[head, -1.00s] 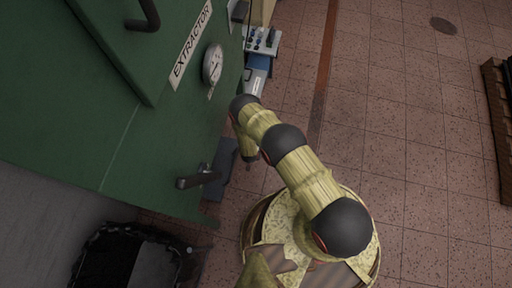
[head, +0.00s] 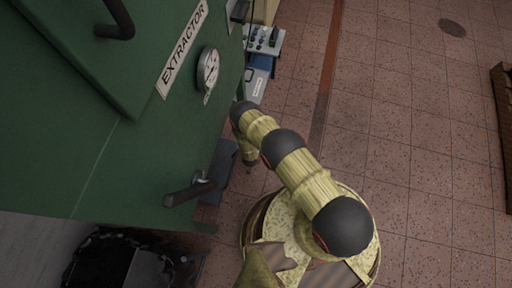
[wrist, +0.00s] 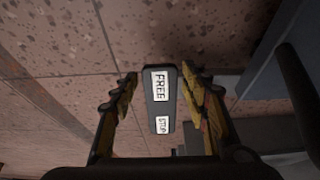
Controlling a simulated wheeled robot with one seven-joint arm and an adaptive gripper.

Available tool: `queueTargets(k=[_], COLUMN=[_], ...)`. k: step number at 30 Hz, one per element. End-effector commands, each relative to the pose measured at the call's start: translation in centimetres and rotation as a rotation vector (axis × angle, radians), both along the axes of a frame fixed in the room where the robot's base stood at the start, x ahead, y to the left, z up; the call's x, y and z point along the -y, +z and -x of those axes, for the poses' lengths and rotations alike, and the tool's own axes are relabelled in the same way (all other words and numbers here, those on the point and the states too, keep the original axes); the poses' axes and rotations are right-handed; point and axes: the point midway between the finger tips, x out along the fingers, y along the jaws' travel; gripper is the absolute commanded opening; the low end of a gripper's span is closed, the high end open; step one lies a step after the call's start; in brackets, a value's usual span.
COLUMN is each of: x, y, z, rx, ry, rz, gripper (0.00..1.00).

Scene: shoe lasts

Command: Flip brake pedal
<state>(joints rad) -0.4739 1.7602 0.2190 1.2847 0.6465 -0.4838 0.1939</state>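The brake pedal (wrist: 158,112) is a dark, narrow plate with white FREE and STOP labels, in the middle of the wrist view. My gripper (wrist: 159,80) is open, with one finger on each side of the pedal in that picture. I see no finger closed on it, and cannot tell how far off the pedal is in depth. In the head view my arm's end (head: 249,158) points down beside the green extractor machine (head: 150,140). The pedal cannot be made out in the head view.
A dark lever handle (head: 190,193) sticks out from the machine's lower side, near a grey block (head: 220,172). A control box (head: 264,38) stands beyond my arm. A black crate (head: 85,262) is at lower left. The tiled floor (head: 410,140) on the right is largely clear.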

Motion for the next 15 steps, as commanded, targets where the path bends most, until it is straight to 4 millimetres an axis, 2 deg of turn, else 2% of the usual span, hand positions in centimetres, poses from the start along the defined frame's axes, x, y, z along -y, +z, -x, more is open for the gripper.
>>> queueTargets(k=[15], x=[0.0], y=[0.0], z=[-0.01], rx=[0.0], ry=[0.0], rz=[0.0], gripper=[0.14])
